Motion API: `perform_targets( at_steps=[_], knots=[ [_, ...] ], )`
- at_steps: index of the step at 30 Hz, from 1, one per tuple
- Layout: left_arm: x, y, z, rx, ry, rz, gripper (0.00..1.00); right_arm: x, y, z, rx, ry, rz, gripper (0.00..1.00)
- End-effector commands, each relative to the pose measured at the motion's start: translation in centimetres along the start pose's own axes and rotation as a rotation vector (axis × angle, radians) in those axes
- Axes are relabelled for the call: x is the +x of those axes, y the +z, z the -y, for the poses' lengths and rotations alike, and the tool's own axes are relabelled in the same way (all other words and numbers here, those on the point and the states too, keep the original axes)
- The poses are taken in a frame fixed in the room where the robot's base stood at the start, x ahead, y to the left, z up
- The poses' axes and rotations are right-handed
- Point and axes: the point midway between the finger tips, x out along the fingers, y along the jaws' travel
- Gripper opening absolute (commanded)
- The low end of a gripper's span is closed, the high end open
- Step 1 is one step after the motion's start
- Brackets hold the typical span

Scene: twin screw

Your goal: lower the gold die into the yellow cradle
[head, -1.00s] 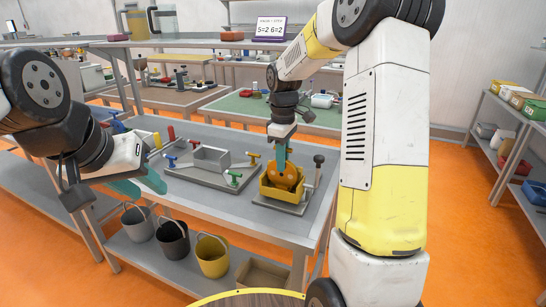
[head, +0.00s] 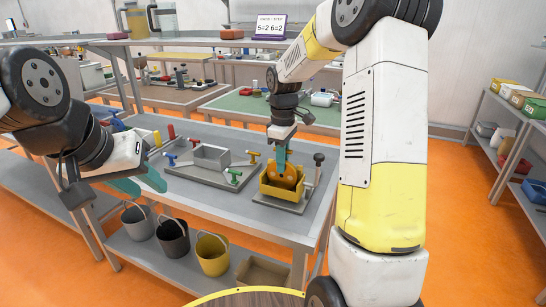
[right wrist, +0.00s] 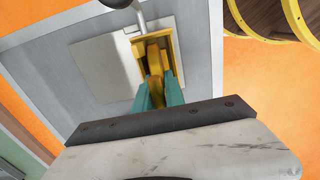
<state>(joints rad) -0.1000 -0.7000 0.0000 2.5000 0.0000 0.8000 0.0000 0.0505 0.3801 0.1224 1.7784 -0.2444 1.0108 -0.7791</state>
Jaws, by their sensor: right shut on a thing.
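The gold die (head: 285,175) is a round orange-gold piece. It sits within the yellow cradle (head: 281,192), and its lower edge is hidden behind the cradle's front wall. I cannot tell whether it touches the cradle floor. My right gripper (head: 282,161) is above the cradle, its teal fingers shut on the die's top. In the right wrist view, the die (right wrist: 154,62) shows between the teal fingers, with the cradle (right wrist: 137,50) around it. My left gripper (head: 142,183) is open and empty at the table's left front edge.
The cradle stands on a grey base plate with a black-knobbed lever (head: 318,160) to its right. A grey fixture (head: 210,157) with coloured clamps stands to its left. Several buckets (head: 212,254) sit on the lower shelf. The tabletop in front of the fixtures is clear.

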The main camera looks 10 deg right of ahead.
Motion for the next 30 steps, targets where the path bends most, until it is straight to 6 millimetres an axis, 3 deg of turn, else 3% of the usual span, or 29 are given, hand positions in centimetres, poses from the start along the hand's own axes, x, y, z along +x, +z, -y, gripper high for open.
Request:
perform_targets(
  at_steps=[3, 4, 8, 19, 30],
  knots=[
    [0.0, 0.0, 0.0, 0.000, 0.000, 0.000, 0.36, 0.1, 0.0, 0.0, 0.000, 0.002, -0.001, 0.00],
    [0.0, 0.0, 0.0, 0.000, 0.000, 0.000, 0.36, 0.1, 0.0, 0.0, 0.000, 0.002, -0.001, 0.16],
    [0.0, 0.0, 0.0, 0.000, 0.000, 0.000, 0.36, 0.1, 0.0, 0.0, 0.000, 0.001, -0.001, 0.40],
    [0.0, 0.0, 0.0, 0.000, 0.000, 0.000, 0.36, -0.3, 0.0, 0.0, 0.000, 0.000, 0.000, 0.40],
    [0.0, 0.0, 0.0, 0.000, 0.000, 0.000, 0.36, -6.2, 0.0, -0.1, 0.000, 0.004, -0.002, 0.40]
  ],
)
